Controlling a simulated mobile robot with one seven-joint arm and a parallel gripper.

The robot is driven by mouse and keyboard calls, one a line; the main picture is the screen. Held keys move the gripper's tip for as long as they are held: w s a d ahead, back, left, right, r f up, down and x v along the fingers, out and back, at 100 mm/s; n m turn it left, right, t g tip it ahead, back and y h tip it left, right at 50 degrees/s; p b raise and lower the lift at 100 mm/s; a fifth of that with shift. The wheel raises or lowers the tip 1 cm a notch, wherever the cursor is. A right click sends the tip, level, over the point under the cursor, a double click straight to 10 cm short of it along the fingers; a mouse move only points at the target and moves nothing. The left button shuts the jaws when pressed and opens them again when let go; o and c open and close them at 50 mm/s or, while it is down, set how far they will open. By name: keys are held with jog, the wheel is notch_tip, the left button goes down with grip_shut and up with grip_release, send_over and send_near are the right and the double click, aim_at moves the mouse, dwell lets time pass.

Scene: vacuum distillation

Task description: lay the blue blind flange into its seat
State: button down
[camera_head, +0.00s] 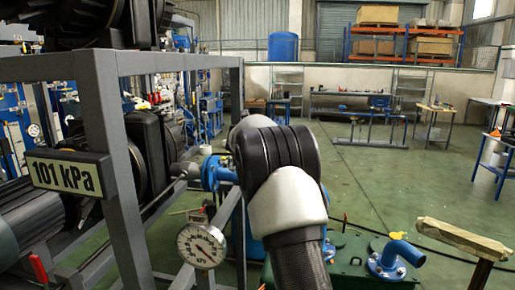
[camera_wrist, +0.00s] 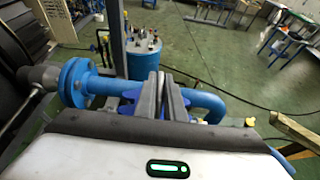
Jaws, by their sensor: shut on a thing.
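In the wrist view my gripper (camera_wrist: 166,82) shows its two dark fingers close together, shut on the blue blind flange (camera_wrist: 129,97). Only darker blue edges of it show beside the fingers; most is hidden. The fingers are in front of a blue pipe (camera_wrist: 105,86), and I cannot tell whether the held flange touches it. A blue pipe flange (camera_wrist: 74,82) is at the pipe's left end; it also shows in the head view (camera_head: 213,173), left of my arm. My gripper is hidden behind my arm in the head view. I cannot make out which opening is the seat.
A grey frame with a 101 kPa sign (camera_head: 68,174) stands at left. A round gauge (camera_head: 202,245) hangs low before my arm. A short blue elbow pipe (camera_head: 404,252) and a wooden-topped stand (camera_head: 464,238) are at right. The green floor (camera_head: 385,180) beyond is mostly open.

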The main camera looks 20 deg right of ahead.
jog(key=shift+f, duration=0.1)
jog(key=c, duration=1.8)
grip_release()
jog(key=shift+o, duration=0.2)
jog(key=shift+f, duration=0.2)
jog(key=b+v, duration=0.2)
jog(key=v, duration=1.5)
jog(key=shift+s+r+b, duration=0.2)
jog(key=shift+b, duration=0.2)
jog(key=shift+a, duration=0.15)
